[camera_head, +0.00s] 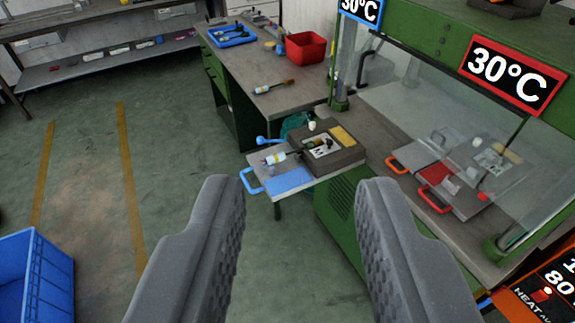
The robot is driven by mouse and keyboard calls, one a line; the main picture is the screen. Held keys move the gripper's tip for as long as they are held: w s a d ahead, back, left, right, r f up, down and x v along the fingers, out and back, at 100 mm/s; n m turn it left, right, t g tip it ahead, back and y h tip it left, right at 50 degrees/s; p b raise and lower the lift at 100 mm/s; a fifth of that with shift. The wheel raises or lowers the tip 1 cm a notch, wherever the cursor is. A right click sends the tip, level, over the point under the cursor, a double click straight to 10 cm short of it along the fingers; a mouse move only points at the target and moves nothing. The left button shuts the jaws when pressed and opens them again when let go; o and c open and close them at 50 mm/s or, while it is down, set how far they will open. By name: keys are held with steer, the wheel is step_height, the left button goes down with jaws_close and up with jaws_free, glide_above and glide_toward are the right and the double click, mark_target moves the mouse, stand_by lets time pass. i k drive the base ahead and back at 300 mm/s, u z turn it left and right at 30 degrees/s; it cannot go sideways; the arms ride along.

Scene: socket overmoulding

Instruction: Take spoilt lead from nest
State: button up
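The small dark parts in the nest are too small to tell apart, and I cannot see whether the lead is spoilt. My gripper (300,184) is open and empty, its two grey fingers wide apart in the foreground, nearer to me than the shelf.
The shelf has a blue handle (250,181) and blue pad (288,180). A clear guard (425,110) covers red- and orange-handled plates at right. Behind, a bench (262,62) holds another lead (272,87), a red bin (305,47) and a blue tray (232,36). A blue crate (38,280) stands lower left.

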mark_target(279, 157)
steer(key=z, duration=0.3)
steer(key=k, duration=0.2)
steer(key=u, duration=0.9)
steer(key=i, duration=1.25)
steer(key=z, duration=0.3)
